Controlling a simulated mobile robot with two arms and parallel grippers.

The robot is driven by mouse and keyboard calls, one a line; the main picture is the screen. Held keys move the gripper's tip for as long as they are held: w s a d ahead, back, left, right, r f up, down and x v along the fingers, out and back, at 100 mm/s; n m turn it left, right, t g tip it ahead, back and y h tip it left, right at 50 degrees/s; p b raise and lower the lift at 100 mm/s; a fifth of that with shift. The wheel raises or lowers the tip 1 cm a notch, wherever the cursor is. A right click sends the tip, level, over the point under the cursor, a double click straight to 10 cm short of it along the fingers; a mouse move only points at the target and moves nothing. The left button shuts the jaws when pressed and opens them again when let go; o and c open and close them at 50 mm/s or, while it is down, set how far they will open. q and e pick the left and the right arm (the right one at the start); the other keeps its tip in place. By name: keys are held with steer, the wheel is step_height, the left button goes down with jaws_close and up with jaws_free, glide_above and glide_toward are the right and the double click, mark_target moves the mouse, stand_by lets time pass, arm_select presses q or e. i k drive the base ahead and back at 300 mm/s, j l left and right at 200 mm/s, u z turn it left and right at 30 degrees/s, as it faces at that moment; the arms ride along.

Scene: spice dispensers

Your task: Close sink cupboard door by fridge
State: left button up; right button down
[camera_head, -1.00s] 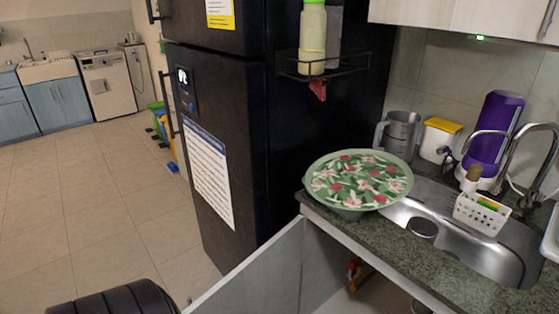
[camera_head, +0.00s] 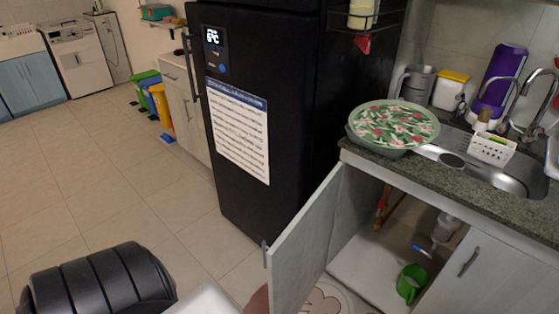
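The sink cupboard door by the fridge (camera_head: 308,240) is a pale grey panel standing open, swung out from the counter's left end. Its handle (camera_head: 264,253) is on the outer edge, facing left. The cupboard interior (camera_head: 368,262) is exposed to the right of the door. The black fridge (camera_head: 252,45) stands behind and left of the door. Neither of my grippers shows. A black ribbed part of mine is at the lower left, apart from the door in the picture. The door's bottom is cut off by the frame.
A green cup (camera_head: 411,283) and pipes are inside the cupboard. A second cupboard door (camera_head: 490,275) on the right is shut. A floral-covered bowl (camera_head: 393,125) sits on the counter beside the sink (camera_head: 520,178). Tiled floor (camera_head: 130,185) left of the fridge is clear.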

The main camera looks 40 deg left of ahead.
mark_target(295, 264)
steer(key=k+j+z, duration=0.1)
steer(key=j, duration=0.3)
steer(key=k+j, duration=0.1)
steer(key=j, duration=0.35)
steer(key=k+j+z, duration=0.15)
steer(key=j, duration=0.65)
steer(key=i+j, duration=0.15)
steer(key=j, duration=0.2)
steer(key=i+j+z, duration=0.1)
steer(key=j, duration=0.25)
steer(key=i+j+z, duration=0.1)
steer(key=j, duration=0.3)
steer(key=i, duration=0.05)
